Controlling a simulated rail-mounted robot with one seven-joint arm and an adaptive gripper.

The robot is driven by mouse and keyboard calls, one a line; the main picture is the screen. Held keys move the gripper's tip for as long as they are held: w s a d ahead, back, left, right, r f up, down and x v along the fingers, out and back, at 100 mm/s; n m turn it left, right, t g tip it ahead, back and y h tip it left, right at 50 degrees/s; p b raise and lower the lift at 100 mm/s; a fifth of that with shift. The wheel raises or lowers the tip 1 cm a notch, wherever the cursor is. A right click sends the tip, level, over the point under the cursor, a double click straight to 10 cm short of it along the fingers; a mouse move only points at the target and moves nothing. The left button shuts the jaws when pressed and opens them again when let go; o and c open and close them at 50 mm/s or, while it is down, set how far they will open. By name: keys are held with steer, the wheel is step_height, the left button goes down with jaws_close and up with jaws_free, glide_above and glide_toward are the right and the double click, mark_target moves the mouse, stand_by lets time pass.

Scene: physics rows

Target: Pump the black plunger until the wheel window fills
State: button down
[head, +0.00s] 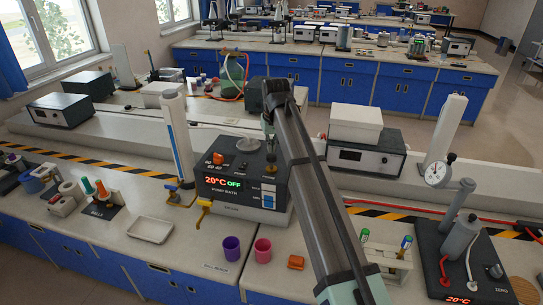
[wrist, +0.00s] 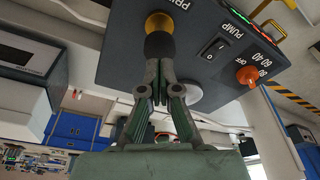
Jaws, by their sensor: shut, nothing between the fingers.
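The pump bath (head: 228,192) is a dark box on the bench, and its display reads 20°C OFF. In the wrist view its panel (wrist: 195,70) carries a brass collar (wrist: 159,22) beside the partly hidden label PRIME. The black plunger (wrist: 160,44) stands at that collar. My gripper (wrist: 161,68) is shut, with its fingertips at the plunger's end and in line with it; I cannot tell whether they press on it. In the head view my gripper (head: 268,128) is above the back right of the bath, and the plunger is hard to make out. I cannot clearly identify the wheel window.
The panel also has a black rocker switch (wrist: 213,48) labelled PUMP and an orange knob (wrist: 247,74). Purple (head: 231,248) and pink (head: 263,250) cups stand in front. A white tray (head: 151,230) lies front left.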

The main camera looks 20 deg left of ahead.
mark_target(272, 156)
steer(key=shift+f, duration=0.1)
steer(key=shift+f+b, duration=0.6)
steer(key=shift+f, duration=1.35)
steer(key=shift+r, duration=0.25)
steer(key=shift+r+p, duration=1.1)
steer(key=shift+r, duration=0.75)
steer(key=shift+f, duration=0.2)
